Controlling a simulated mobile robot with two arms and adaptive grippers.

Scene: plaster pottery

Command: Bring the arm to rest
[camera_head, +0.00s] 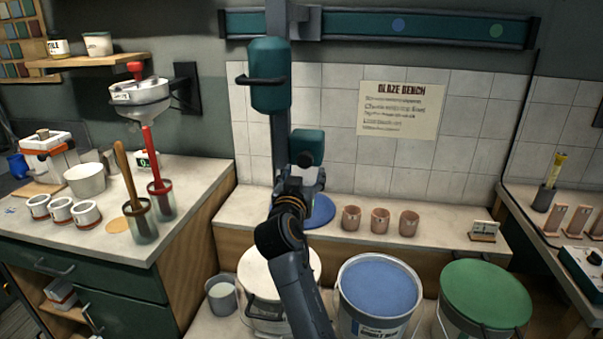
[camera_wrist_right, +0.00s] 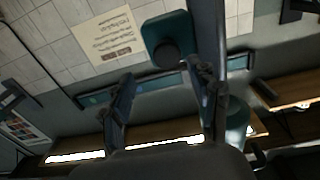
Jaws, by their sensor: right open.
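My right arm rises from the bottom middle of the head view. Its gripper (camera_head: 303,168) is in front of the glaze bench's tiled wall, over the back of the bench near a dark green block on a vertical post. In the right wrist view the two fingers of my right gripper (camera_wrist_right: 161,72) stand wide apart, with nothing between them. The gripper is open and empty. The forearm and gripper hide part of the post and part of a blue disc (camera_head: 320,212) on the bench. My left gripper is not in view.
Several cups, including a terracotta cup (camera_head: 380,220), stand right of my gripper. A blue-topped bucket (camera_head: 380,288), a green-topped bucket (camera_head: 486,294) and a white-topped bucket (camera_head: 262,272) stand in front. The left counter holds tools and pots.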

